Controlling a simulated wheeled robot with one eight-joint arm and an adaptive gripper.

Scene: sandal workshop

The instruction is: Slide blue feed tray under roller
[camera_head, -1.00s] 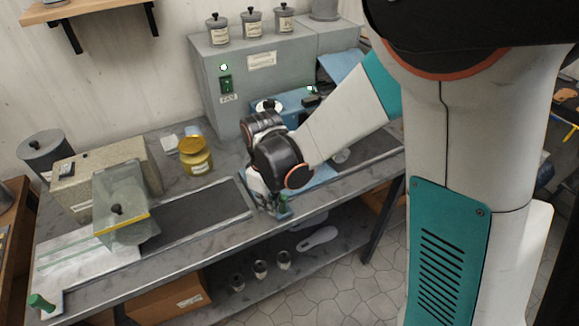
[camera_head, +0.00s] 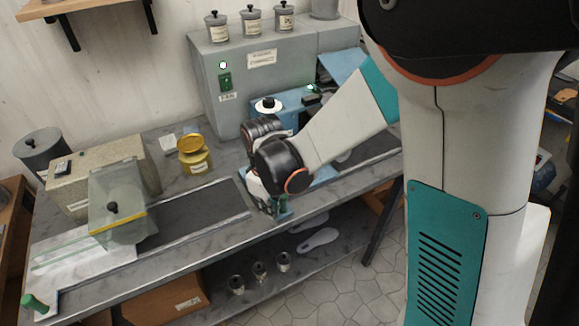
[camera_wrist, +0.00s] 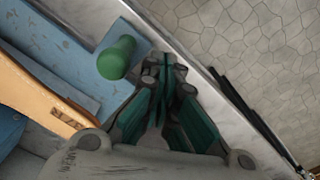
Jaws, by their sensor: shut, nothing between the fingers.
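The blue feed tray (camera_head: 325,174) lies on the bench in front of the blue roller machine (camera_head: 301,113), partly hidden by my arm. In the wrist view its blue surface (camera_wrist: 85,90) fills the left side, with an upright green knob (camera_wrist: 116,57) near its end. My gripper (camera_wrist: 163,62) is shut and empty, with its fingertips close beside the knob, on the side toward the bench's front edge. In the head view my gripper (camera_head: 275,208) is low over the front edge, mostly hidden by my wrist. The roller itself is hidden.
A tan strip (camera_wrist: 40,85) crosses over the blue surface in the wrist view. At left stand a clear guard (camera_head: 118,205) and a pale tray with another green knob (camera_head: 36,303). A yellow tin (camera_head: 193,155) stands behind. A dark bed (camera_head: 190,213) lies clear between.

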